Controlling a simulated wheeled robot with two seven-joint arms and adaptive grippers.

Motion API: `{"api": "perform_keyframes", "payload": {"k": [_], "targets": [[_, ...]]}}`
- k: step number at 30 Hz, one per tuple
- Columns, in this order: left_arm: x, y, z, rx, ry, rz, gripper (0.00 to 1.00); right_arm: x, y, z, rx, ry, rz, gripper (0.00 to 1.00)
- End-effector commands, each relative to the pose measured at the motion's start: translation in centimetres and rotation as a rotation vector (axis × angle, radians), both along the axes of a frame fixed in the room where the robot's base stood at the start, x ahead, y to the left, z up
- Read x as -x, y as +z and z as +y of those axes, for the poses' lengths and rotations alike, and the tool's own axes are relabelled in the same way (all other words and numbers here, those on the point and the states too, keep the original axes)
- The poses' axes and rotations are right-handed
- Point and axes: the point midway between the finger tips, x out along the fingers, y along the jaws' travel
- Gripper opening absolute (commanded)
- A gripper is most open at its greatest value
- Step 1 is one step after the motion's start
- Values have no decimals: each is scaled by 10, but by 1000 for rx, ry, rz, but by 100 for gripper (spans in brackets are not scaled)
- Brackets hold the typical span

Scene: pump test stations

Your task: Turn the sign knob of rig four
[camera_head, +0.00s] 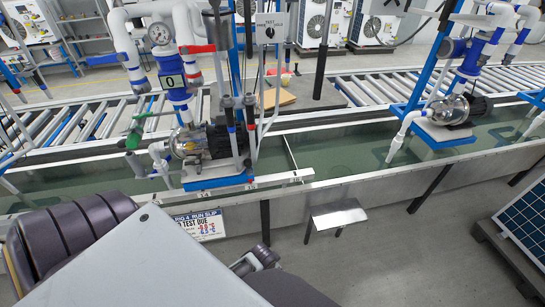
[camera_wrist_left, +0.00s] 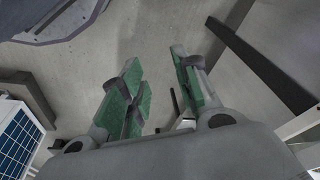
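Rig four's sign knob (camera_head: 269,32) is a small black knob on a pale grey box (camera_head: 266,20) at the rig's top. Lettering beside it is too small to read fully. No gripper is near the knob. My left gripper (camera_wrist_left: 160,95) shows in the left wrist view with green pads apart and nothing between them, above the grey floor. In the head view a dark gripper-like part (camera_head: 257,258) of mine shows low in the middle, partly hidden; I cannot tell whether its fingers are open.
A run-slip sign (camera_head: 200,225) hangs on the trough front. A small metal shelf (camera_head: 338,215) projects to its right. A solar panel (camera_head: 524,222) lies at far right.

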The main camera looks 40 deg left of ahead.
Motion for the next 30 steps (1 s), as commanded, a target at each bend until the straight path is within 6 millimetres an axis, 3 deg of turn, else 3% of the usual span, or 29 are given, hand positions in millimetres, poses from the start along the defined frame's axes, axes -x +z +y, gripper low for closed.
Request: {"api": "perform_keyframes", "payload": {"k": [1, 16, 21, 30], "targets": [[-6, 17, -1, 0, 3, -11, 31, -1, 3, 1, -1, 0, -1, 40], [-66, 169, 16, -43, 71, -135, 31, -6, 17, 13, -14, -3, -7, 40], [-98, 226, 36, -83, 134, -224, 31, -6, 22, 18, -19, -3, -7, 40], [-154, 297, 74, -153, 258, -380, 31, -5, 26, 19, -20, -3, -5, 40]]}}
